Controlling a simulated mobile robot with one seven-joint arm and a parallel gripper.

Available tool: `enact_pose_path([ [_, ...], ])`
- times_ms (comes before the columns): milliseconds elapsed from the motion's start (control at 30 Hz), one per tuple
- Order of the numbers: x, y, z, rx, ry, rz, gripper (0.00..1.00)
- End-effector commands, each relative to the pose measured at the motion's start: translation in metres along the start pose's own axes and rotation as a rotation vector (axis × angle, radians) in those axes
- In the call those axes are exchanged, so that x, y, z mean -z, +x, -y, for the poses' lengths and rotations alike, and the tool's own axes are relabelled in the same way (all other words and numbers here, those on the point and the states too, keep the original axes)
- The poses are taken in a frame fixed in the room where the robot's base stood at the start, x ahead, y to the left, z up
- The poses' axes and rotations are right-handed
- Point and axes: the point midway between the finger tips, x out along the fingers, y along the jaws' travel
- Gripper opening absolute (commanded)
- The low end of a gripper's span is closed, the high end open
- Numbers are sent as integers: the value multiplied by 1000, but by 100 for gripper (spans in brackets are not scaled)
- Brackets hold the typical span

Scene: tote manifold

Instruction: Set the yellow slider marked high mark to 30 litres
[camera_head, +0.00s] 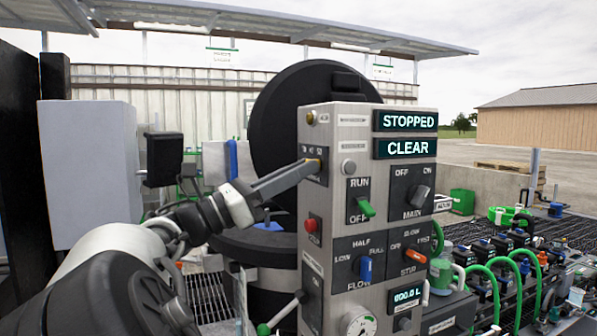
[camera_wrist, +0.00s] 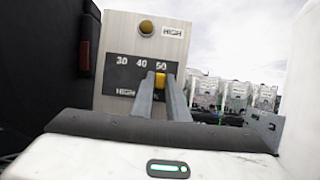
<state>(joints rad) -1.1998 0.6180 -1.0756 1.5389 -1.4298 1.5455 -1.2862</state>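The yellow slider (camera_wrist: 160,80) sits on a dark scale marked 30, 40 and 50 (camera_wrist: 140,68), just below the 50 at the right end. The fingers hide the slider's lower part.
A round yellow lamp (camera_wrist: 146,27) sits above the scale. A red button (camera_head: 311,225) is lower on the same face. The front of the control box (camera_head: 341,255) carries several switches and the STOPPED (camera_head: 405,121) and CLEAR (camera_head: 405,149) displays. Green hoses stand at right.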

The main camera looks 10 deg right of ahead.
Motion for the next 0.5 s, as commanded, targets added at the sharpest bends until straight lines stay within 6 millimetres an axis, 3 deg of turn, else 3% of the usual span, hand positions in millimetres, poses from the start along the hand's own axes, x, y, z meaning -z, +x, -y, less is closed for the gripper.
enact_pose_path([
  [267,-1,0,-6,2,-1,3,0],
  [500,-2,0,-52,4,2,6,0],
])
